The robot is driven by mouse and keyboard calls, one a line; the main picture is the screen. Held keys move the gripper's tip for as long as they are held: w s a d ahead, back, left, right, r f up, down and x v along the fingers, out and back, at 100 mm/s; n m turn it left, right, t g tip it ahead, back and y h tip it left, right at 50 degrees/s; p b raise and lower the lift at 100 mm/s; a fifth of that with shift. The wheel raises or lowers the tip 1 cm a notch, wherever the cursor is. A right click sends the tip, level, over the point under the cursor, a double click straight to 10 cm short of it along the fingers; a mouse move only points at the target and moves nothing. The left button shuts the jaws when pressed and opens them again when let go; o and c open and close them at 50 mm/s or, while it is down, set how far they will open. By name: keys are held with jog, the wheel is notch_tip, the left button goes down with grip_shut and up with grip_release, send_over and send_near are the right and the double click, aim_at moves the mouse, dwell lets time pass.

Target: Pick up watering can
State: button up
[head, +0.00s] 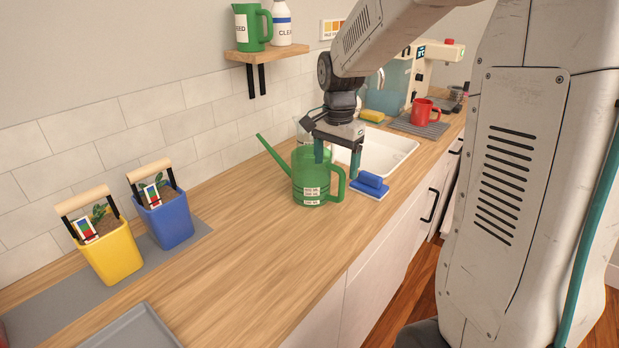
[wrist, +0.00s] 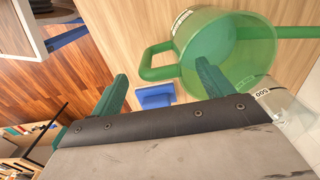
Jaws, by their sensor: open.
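A green watering can (head: 308,187) stands upright on the wooden counter, its spout to the left and its loop handle to the right. My gripper (head: 338,162) is above the can, pointing down, with its two teal fingers apart and nothing held. In the wrist view, the can (wrist: 225,50) shows its open top, and its handle (wrist: 150,62) shows between the fingertips (wrist: 163,76). One finger overlaps the can's opening there; I cannot tell whether it is inside the rim. The other is on the outer side of the handle.
A blue sponge on a tray (head: 371,184) lies right beside the can. A sink (head: 392,150) is behind it, with a red mug (head: 425,110) further back. Yellow (head: 112,255) and blue (head: 170,222) planters stand at left.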

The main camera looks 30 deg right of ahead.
notch_tip(320, 180, down, 2)
jog(key=shift+f, duration=0.1)
jog(key=c, duration=1.5)
jog(key=shift+c, duration=0.5)
